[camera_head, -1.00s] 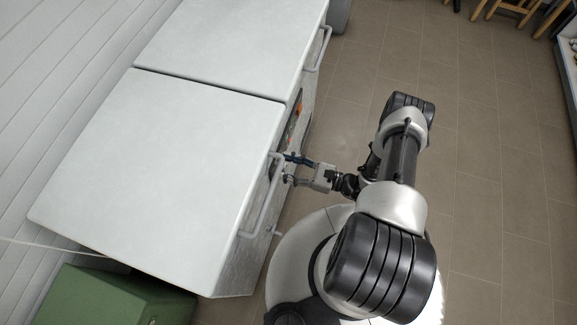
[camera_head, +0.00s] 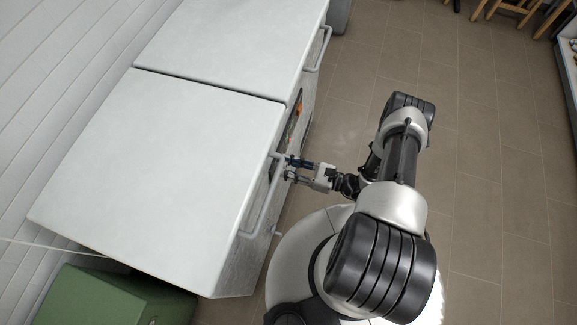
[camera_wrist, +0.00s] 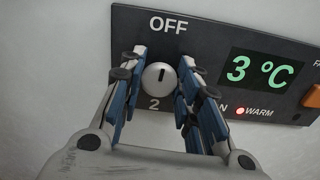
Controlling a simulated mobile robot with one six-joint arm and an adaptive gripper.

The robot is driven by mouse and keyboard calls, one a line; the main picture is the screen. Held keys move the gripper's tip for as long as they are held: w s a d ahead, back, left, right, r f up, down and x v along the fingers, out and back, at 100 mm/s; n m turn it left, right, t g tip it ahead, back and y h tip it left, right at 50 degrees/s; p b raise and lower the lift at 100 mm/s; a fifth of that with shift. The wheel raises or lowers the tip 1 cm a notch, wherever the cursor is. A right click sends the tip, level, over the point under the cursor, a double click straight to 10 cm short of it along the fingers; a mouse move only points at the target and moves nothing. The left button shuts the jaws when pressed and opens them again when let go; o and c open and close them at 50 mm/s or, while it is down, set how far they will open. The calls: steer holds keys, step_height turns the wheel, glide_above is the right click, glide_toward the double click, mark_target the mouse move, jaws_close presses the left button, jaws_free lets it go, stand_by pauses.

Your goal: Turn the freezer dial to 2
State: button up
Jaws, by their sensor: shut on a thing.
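The freezer dial (camera_wrist: 158,79) is a small round silver knob on a black control panel (camera_wrist: 205,28) in the wrist view. Its dark pointer mark points up, toward the OFF label. A 2 label shows just below the dial, and other labels are partly hidden by the right finger. My gripper (camera_wrist: 161,73) has its blue-padded fingers on the left and right sides of the dial and is shut on it. In the head view my gripper (camera_head: 289,169) reaches the front of the white freezer (camera_head: 170,170), where the dial itself is hidden.
A front handle (camera_head: 262,205) stands close by my gripper. A green box (camera_head: 120,298) is at lower left. The tiled floor (camera_head: 490,160) to the right is clear.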

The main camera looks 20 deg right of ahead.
steer(key=shift+f+m, duration=0.2)
steer(key=shift+m, duration=8.55)
steer(key=shift+f+m, duration=0.2)
steer(key=shift+m, duration=8.55)
steer(key=o, duration=1)
